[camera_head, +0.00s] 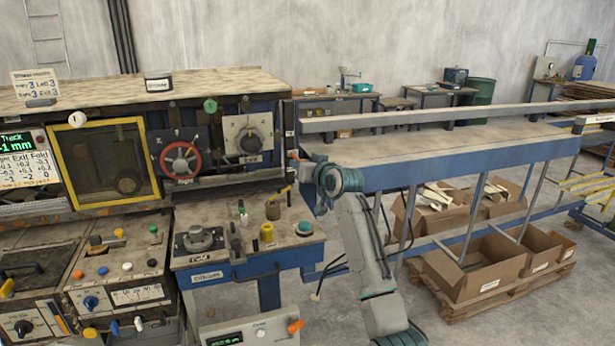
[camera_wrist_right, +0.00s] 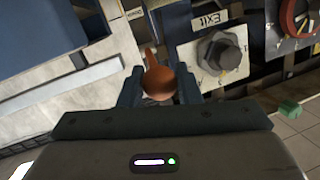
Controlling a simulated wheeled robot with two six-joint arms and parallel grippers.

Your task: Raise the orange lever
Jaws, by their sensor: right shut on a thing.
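The orange lever (camera_wrist_right: 158,78) shows in the right wrist view as a rounded orange handle between my right gripper's fingers (camera_wrist_right: 159,86). The fingers are closed around it, one on each side. In the head view a small orange bit of the lever (camera_head: 294,154) shows at the right end of the machine, beside my right gripper (camera_head: 299,166). My wrist and forearm come up from below right and hide part of that spot. My left gripper is not in view.
The grey exit dial (camera_head: 248,136) sits close left of the lever, with the red handwheel (camera_head: 180,160) beyond it. The lower control table (camera_head: 250,250) carries several knobs. A long blue-edged conveyor table (camera_head: 440,150) stands right, with cardboard boxes (camera_head: 480,265) below.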

